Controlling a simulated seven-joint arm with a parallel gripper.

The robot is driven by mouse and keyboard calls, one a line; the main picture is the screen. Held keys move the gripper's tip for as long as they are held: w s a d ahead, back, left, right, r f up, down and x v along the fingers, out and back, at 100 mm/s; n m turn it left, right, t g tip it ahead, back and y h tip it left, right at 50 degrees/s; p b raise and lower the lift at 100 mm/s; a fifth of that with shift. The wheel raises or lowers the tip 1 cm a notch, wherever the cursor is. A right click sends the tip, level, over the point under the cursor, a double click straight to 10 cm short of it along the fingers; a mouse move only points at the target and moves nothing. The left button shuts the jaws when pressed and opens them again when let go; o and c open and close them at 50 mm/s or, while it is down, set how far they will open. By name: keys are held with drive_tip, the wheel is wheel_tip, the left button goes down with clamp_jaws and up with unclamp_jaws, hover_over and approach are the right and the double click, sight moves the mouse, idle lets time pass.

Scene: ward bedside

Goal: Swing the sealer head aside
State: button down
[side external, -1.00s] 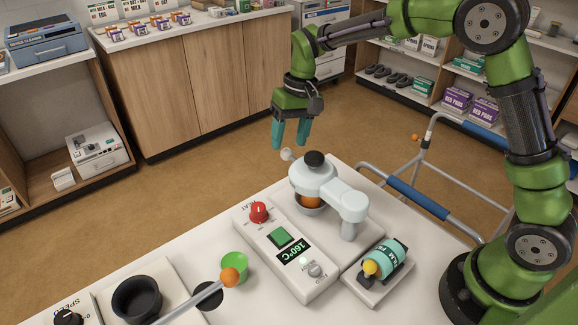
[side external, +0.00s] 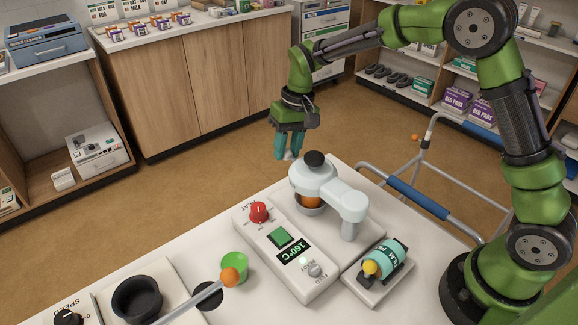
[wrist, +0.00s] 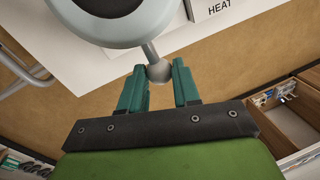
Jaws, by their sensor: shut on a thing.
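The pale grey sealer head (side external: 305,178) has a black cap on top and an arm running to a post on its right. It sits over an orange item (side external: 310,201) in a metal holder. In the wrist view the head (wrist: 165,27) is at the top, with a short rod ending in a round grey ball knob (wrist: 159,73). My gripper (side external: 288,153) is at the far side of the head, its teal fingers shut on the ball knob. In the wrist view the fingers (wrist: 159,70) flank the knob, one on each side.
The heat panel (side external: 285,240) with red dial, green button and 160°C display is in front. A walker frame (side external: 425,200) stands beyond the table. Open floor lies behind my gripper.

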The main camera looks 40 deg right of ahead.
drive_tip(key=shift+d, duration=0.1)
drive_tip(key=shift+d+m, duration=0.3)
drive_tip(key=shift+d, duration=0.15)
drive_tip(key=s+d+m+t+h, duration=0.1)
drive_tip(key=s+d+m, duration=1.2)
drive_tip(key=d, duration=0.5)
drive_tip(key=shift+s+m+t+h, duration=0.3)
drive_tip(key=shift+s+t+h, duration=0.1)
drive_tip(key=shift+s, duration=0.15)
drive_tip(key=shift+s, duration=0.1)
drive_tip(key=c, duration=0.8)
unclamp_jaws()
drive_tip(key=s+r, duration=0.1)
drive_tip(key=r, duration=0.4)
drive_tip(key=s+r, duration=0.1)
drive_tip(key=r, duration=0.5)
drive_tip(key=s+r, duration=0.1)
drive_tip(key=r, duration=0.4)
drive_tip(key=shift+d+r, duration=0.2)
drive_tip(key=shift+r, duration=0.1)
